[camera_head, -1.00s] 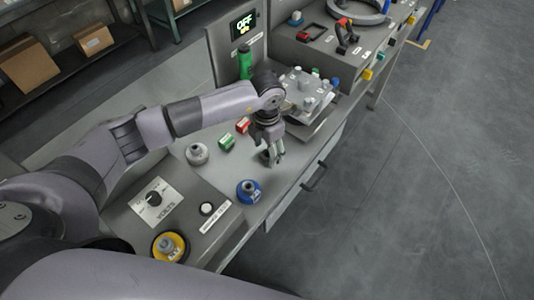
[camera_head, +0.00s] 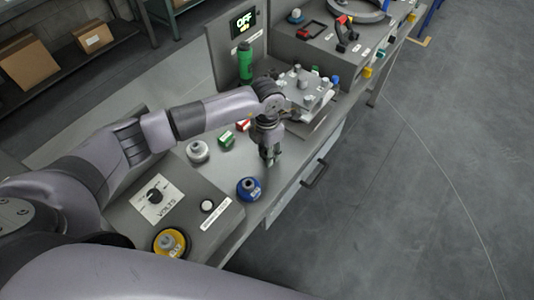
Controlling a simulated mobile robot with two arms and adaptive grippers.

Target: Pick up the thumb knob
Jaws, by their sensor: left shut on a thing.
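My left gripper (camera_head: 270,158) reaches in from the left over the grey workbench (camera_head: 262,212). It points down near the front edge, between the blue-based round part and the metal fixture. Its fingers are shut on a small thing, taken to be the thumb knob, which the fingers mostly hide. I cannot make out its shape or whether it touches the bench. My right gripper is not in view.
A blue-based part (camera_head: 249,189), a grey round part (camera_head: 198,151), and green (camera_head: 226,140) and red blocks lie close by. A metal fixture (camera_head: 306,91) with pegs stands behind. A control box (camera_head: 170,205) with a yellow-ringed part (camera_head: 169,243) is nearer. Open floor lies right.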

